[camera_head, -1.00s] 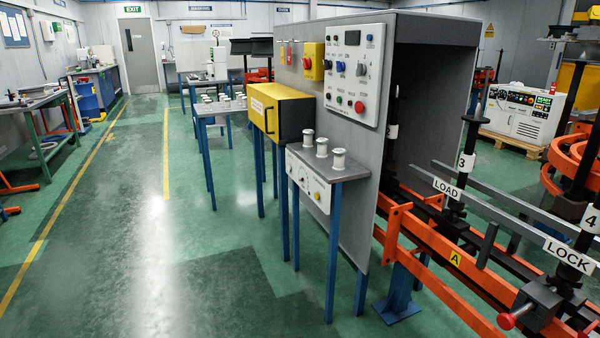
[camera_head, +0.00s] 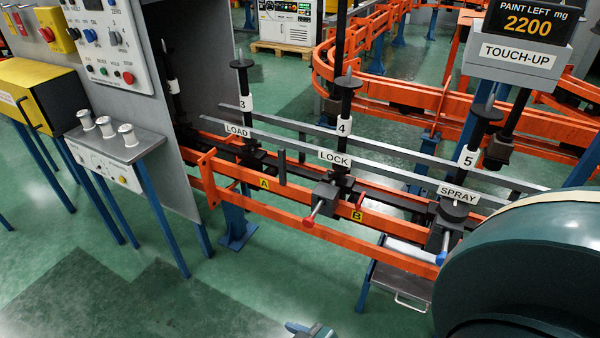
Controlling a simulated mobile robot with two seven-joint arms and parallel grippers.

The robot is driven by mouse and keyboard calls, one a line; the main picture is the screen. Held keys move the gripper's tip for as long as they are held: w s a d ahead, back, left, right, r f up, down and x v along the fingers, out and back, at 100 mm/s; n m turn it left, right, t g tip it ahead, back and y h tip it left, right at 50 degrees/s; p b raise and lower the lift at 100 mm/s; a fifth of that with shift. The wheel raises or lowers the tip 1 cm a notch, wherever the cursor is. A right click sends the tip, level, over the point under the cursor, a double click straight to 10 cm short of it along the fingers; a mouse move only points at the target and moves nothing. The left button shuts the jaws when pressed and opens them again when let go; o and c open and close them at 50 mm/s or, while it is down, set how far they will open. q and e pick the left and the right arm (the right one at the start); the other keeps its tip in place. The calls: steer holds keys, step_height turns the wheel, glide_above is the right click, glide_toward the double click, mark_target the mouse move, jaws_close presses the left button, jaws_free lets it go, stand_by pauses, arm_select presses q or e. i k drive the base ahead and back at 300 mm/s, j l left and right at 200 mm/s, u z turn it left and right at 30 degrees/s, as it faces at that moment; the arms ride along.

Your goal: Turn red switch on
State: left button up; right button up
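Several red controls show, and I cannot tell which is the red switch. A red round button (camera_head: 128,78) sits low on the white control panel (camera_head: 103,55) at the upper left. A red knob (camera_head: 47,34) is on a small yellow box (camera_head: 63,35) left of it. A red-tipped handle (camera_head: 310,219) sticks out of the orange rail by the LOCK sign, and a small red lever (camera_head: 360,201) stands right of it. No gripper can be made out. A small pale blue-grey part shows at the bottom edge, too cut off to identify.
The orange rail (camera_head: 275,204) with LOAD, LOCK and SPRAY signs crosses the middle. A grey shelf (camera_head: 130,147) with white spools stands left, beside a yellow cabinet (camera_head: 40,82). A large dark teal rounded shape, probably mine, covers the lower right. Green floor is clear at lower left.

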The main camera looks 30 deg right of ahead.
mark_target(47, 34)
steer(key=z, duration=1.15)
steer(key=u, duration=1.3)
steer(key=z, duration=0.3)
steer(key=i+j+z, duration=0.15)
steer(key=z, duration=0.2)
steer(key=i+j+z, duration=0.15)
steer(key=z, duration=0.25)
steer(key=j+z, duration=0.35)
steer(key=i+j+z, duration=0.15)
steer(key=j, duration=0.2)
steer(key=j+z, duration=0.15)
steer(key=j, duration=0.2)
steer(key=i+j+z, duration=0.1)
steer(key=j, duration=0.3)
steer(key=i+j+z, duration=0.2)
steer(key=j, duration=0.85)
steer(key=k, duration=0.1)
